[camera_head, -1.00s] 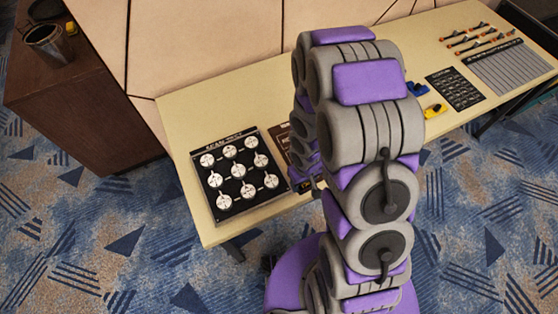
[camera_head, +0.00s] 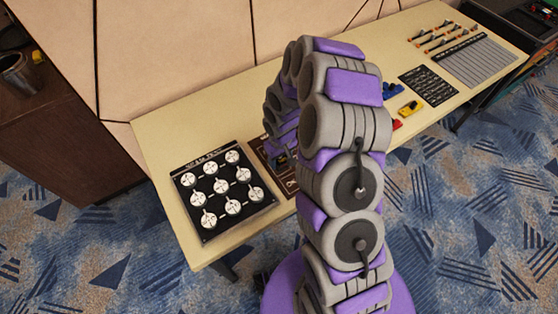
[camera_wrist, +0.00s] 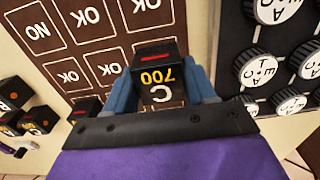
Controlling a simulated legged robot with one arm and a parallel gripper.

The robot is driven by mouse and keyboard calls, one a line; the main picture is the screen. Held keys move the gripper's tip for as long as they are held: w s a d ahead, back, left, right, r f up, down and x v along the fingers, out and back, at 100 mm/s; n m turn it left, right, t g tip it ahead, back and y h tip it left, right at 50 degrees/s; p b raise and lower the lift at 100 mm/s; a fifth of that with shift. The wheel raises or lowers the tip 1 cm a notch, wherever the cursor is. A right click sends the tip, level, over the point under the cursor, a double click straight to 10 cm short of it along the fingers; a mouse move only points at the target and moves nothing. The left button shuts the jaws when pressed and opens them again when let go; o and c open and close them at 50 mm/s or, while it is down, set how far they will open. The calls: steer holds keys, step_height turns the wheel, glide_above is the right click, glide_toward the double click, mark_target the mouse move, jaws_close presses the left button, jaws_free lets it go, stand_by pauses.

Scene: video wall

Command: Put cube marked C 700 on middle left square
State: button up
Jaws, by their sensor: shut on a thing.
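My gripper (camera_wrist: 160,78) is shut on a black cube marked C 700 (camera_wrist: 160,78), its blue fingers on either side. The cube has a red bar and orange and white marking, upside down in the wrist view. Beyond it is a brown board (camera_wrist: 58,48) with white-outlined squares, some reading OK and one NO. The cube overlaps the board in this view; whether it touches cannot be told. Part of the board (camera_head: 264,153) also shows in the head view. My arm hides much of it and the gripper there.
A black panel with round white dials (camera_head: 215,187) lies beside the board, and shows at right in the wrist view (camera_wrist: 270,70). Other dark cubes (camera_wrist: 40,118) sit at the left. Yellow (camera_head: 411,108) and blue (camera_head: 393,90) items lie farther along the table.

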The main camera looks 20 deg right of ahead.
mark_target(279, 160)
steer(key=shift+w+f, duration=0.2)
steer(key=shift+w, duration=0.75)
steer(key=shift+f+b, duration=0.75)
steer(key=shift+f, duration=0.85)
steer(key=shift+f, duration=0.15)
steer(key=o, duration=1.2)
steer(key=shift+c, duration=0.2)
step_height(279, 160, up, 12)
steer(key=p, duration=0.3)
steer(key=shift+s+r, duration=0.1)
steer(key=shift+r, duration=0.1)
